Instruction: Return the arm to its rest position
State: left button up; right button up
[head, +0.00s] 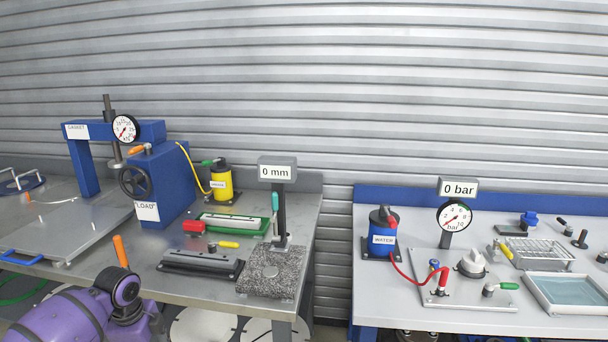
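Purple links of my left arm (70,315) come in at the lower left, in front of the left bench's front edge. A dark round joint shows at their upper right end. No fingers of my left gripper can be seen. My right arm and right gripper do not show in the head view.
The left steel bench (150,262) carries a blue press (165,180), a yellow pump (222,184), a green tray (232,224) and a granite gauge stand (272,272). The right bench (400,316) holds a blue water canister (382,243), a pressure gauge (454,216) and a liquid-filled tray (528,294). A gap separates the benches.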

pick_arm(q)
jog(key=s+d+f+n+t+h, duration=0.1)
jog(key=s+d+f+n, duration=0.2)
jog(key=s+d+f, duration=0.5)
jog(key=s+d+f+n+t+h, duration=0.1)
jog(key=s+d+f+n+t, duration=0.1)
jog(key=s+d+f, duration=0.65)
jog(key=s+d+n+t+y, duration=0.1)
jog(key=s+d+n+t, duration=0.3)
jog(key=s+n, duration=0.6)
jog(key=s+d, duration=0.1)
jog(key=s, duration=0.3)
jog(key=shift+s+f, duration=0.15)
jog(key=shift+s, duration=0.1)
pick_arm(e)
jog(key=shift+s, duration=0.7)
